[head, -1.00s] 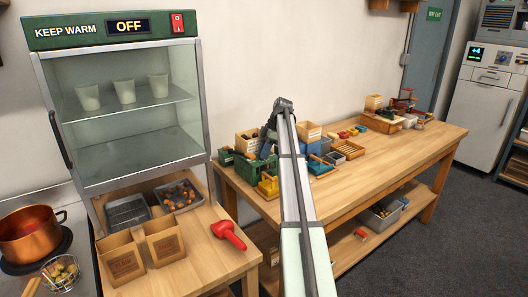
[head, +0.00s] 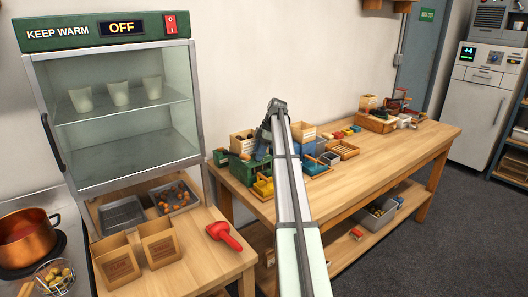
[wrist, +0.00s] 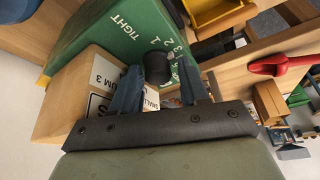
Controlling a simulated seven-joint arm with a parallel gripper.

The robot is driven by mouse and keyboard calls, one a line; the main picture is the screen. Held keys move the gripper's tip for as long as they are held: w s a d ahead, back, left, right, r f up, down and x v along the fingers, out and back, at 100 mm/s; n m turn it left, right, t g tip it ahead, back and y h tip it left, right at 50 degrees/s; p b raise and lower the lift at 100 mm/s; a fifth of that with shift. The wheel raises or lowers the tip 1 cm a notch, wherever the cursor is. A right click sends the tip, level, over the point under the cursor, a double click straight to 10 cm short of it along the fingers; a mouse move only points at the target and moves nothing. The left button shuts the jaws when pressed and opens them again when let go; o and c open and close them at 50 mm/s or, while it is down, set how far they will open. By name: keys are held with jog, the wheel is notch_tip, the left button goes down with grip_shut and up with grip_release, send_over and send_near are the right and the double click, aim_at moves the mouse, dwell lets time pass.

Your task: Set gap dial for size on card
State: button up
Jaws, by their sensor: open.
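The green box (wrist: 110,32) carries white lettering "TIGHT" and the numerals 1, 2, 3 beside a black dial knob (wrist: 158,68). It also shows in the head view (head: 243,170), partly behind my arm. My gripper (wrist: 160,72) is open in the wrist view, one blue-grey finger on each side of the knob. I cannot tell whether either finger touches it. A white card (wrist: 102,80) on a wooden block shows "UM 3" and, lower, "SMALL"; the fingers hide the rest. The dial's pointer setting cannot be read.
A yellow tray (head: 263,187) stands beside the green box. A red scoop (head: 224,235) lies on the left wooden counter. Wooden trays and small coloured items crowd the back of the long workbench (head: 375,168); its front is mostly clear.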

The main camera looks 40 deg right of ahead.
jog(key=shift+w+r, duration=0.1)
jog(key=shift+w, duration=0.1)
jog(key=m+t, duration=0.1)
jog(key=m, duration=0.1)
jog(key=m+h, duration=0.1)
jog(key=m, duration=0.2)
jog(key=shift+s+t, duration=0.2)
jog(key=shift+t, duration=0.2)
jog(key=m+h, duration=0.1)
jog(key=m, duration=0.1)
jog(key=m+t, duration=0.1)
jog(key=m, duration=0.2)
jog(key=shift+s+a+h, duration=0.15)
jog(key=shift+a+h, duration=0.05)
jog(key=shift+h, duration=0.2)
jog(key=v, duration=1.4)
jog(key=s+d+f+m+h, duration=0.2)
jog(key=s+d+f+m, duration=0.1)
jog(key=s+d+m, duration=0.5)
jog(key=s+d+f+m+h, duration=0.3)
jog(key=s+d+m, duration=0.5)
jog(key=d, duration=0.7)
jog(key=shift+s, duration=1)
jog(key=shift+d, duration=0.15)
